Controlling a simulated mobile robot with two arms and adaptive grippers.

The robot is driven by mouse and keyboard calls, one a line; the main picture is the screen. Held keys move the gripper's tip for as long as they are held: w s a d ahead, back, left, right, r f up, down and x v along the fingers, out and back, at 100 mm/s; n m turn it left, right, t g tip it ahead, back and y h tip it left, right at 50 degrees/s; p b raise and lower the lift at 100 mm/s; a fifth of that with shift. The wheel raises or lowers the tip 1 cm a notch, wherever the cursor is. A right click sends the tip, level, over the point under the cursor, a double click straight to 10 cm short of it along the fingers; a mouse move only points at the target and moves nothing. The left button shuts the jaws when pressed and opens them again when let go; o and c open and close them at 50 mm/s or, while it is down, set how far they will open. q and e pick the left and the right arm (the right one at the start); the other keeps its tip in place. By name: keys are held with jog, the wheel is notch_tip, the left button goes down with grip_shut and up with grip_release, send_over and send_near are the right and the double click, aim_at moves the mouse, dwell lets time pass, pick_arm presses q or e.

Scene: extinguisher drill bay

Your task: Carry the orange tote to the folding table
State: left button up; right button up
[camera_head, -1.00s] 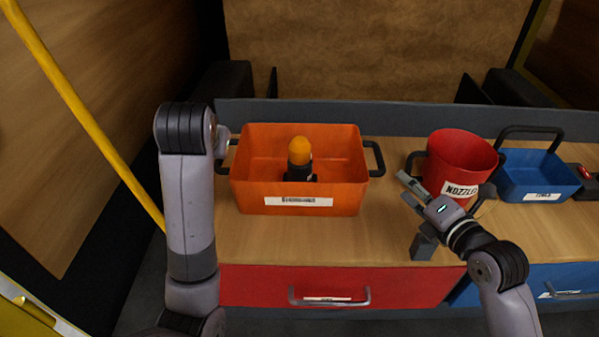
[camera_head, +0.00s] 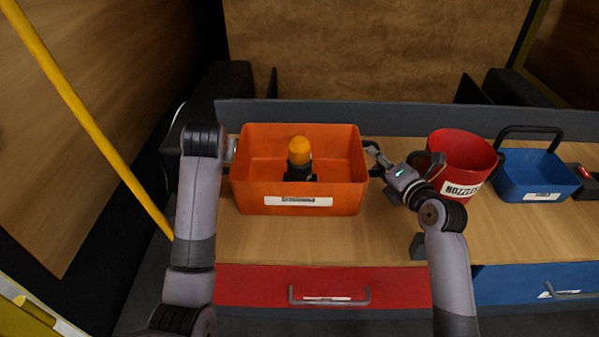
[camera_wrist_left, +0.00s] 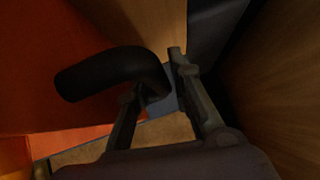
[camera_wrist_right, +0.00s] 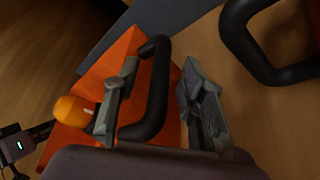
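The orange tote (camera_head: 345,190) stands on the wooden bench top, with a black handle at each end. A black item with an orange dome (camera_head: 299,152) is inside it. My right gripper (camera_head: 375,158) is open at the tote's right handle; in the right wrist view the black handle (camera_wrist_right: 158,88) lies between its spread fingers. My left gripper is at the tote's left end, largely hidden by my own arm in the head view. In the left wrist view my left gripper (camera_wrist_left: 155,85) is open, with the left handle (camera_wrist_left: 105,72) reaching in between its fingers.
A red bucket labelled NOZZLES (camera_head: 462,160) stands close to the right of my right gripper. A blue tray (camera_head: 535,182) with a black handle is further right. A red drawer front (camera_head: 260,283) is below the bench top. A yellow pole (camera_head: 85,115) slants at the left.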

pick_arm(q)
jog(key=shift+c, duration=0.6)
pick_arm(e)
jog(key=shift+c, duration=0.6)
pick_arm(q)
grip_shut()
pick_arm(e)
jog(key=c, duration=0.4)
grip_shut()
pick_arm(q)
jog(key=shift+r, duration=0.25)
pick_arm(e)
jog(key=shift+r, duration=0.25)
